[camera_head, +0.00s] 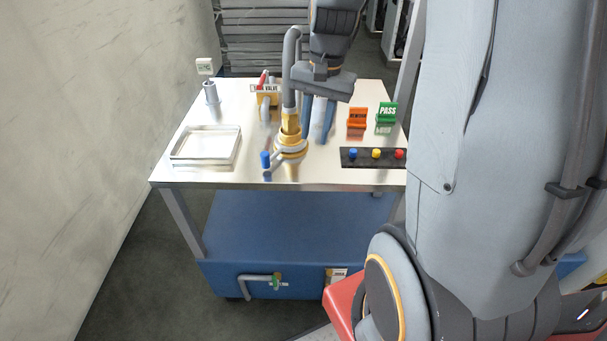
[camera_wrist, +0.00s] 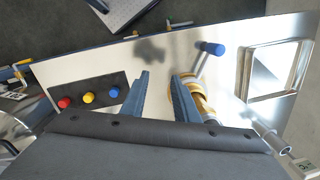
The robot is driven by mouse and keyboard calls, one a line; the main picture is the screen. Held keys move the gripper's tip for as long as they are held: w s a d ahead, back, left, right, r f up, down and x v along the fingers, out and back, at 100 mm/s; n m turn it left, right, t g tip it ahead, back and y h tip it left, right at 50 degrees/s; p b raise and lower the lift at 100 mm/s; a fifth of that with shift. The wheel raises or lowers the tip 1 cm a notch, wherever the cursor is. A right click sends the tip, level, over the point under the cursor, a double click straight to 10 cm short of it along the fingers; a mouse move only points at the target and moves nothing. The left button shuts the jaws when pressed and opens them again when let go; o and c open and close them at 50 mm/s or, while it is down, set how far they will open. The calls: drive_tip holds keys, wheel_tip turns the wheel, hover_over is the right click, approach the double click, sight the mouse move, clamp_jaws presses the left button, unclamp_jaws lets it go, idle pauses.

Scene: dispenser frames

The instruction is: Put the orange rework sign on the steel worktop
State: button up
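The orange rework sign (camera_head: 357,121) stands upright at the right rear of the steel worktop (camera_head: 225,180), left of the green PASS sign (camera_head: 387,112). It does not show in the wrist view. My gripper (camera_head: 318,128) hangs over the middle of the worktop, left of the orange sign and behind the brass fitting (camera_head: 291,145). In the wrist view, its two blue fingers (camera_wrist: 156,95) are apart with nothing held between them. The worktop also fills much of the wrist view (camera_wrist: 150,55). Whether the fingertips touch the steel is hard to tell.
A black panel with blue, yellow and red buttons (camera_head: 365,158) lies at the front right. A blue-handled lever (camera_head: 265,160) projects beside the brass fitting. A shallow tray (camera_head: 235,155) sits at the left. A yellow valve block (camera_head: 266,98) stands behind. The front left edge is bare.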

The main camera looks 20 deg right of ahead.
drive_tip(key=s+a+f+n+h, duration=0.1)
drive_tip(key=s+a+f+n, duration=0.2)
drive_tip(key=s+a+n, duration=0.5)
drive_tip(key=s+n, duration=0.1)
drive_tip(key=s, duration=0.2)
drive_tip(key=shift+a, duration=0.35)
